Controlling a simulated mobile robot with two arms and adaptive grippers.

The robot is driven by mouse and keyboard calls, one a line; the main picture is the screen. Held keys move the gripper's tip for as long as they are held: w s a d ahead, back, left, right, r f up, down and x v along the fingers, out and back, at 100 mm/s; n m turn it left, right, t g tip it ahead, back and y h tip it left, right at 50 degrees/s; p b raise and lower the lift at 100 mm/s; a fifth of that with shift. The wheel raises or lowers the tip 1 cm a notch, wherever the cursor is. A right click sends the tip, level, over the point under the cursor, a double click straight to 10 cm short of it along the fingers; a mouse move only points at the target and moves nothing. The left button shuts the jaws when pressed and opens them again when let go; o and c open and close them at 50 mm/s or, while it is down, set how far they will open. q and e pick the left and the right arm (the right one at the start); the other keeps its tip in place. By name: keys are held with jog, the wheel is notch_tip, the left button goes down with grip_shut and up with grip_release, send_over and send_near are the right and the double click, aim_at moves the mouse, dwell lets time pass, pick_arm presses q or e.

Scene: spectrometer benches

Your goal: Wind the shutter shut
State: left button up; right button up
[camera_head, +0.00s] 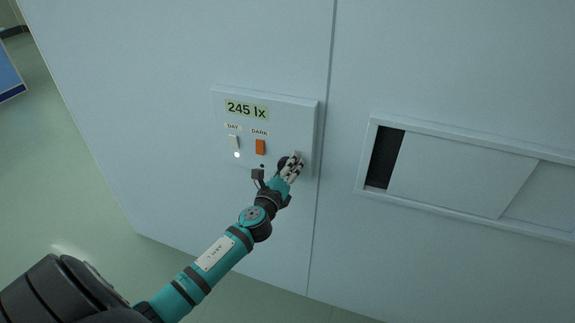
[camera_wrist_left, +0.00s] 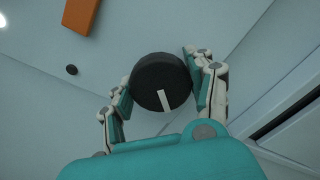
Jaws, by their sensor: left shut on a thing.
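A round black knob (camera_wrist_left: 155,75) with a white pointer mark sits on the wall panel (camera_head: 222,103). My left gripper (camera_head: 291,163) is shut on the knob, with its fingers on both sides of it in the left wrist view (camera_wrist_left: 162,88). In the head view the fingers hide most of the knob. The pale shutter (camera_head: 445,177) is a sliding panel in a wall frame (camera_head: 460,128) to the right. A narrow dark opening (camera_head: 384,158) shows at its left end. My right gripper is out of view.
The panel carries a display (camera_head: 247,109) reading 245 lx, a white DAY switch (camera_head: 234,143) with a lit white dot below it, and an orange DARK switch (camera_head: 260,147). A blue-topped surface (camera_head: 8,75) stands at the far left. The floor (camera_head: 75,190) there is clear.

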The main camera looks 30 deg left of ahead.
pick_arm(q)
jog(key=m+p, duration=0.1)
jog(key=m, duration=0.4)
jog(key=shift+r+m+p, duration=0.1)
jog(key=shift+m+p, duration=0.2)
jog(key=shift+p, duration=0.1)
jog(key=m+p, duration=0.1)
jog(key=m, duration=0.2)
jog(key=shift+m, duration=0.3)
jog(key=o, duration=1.2)
jog(key=v, duration=1.2)
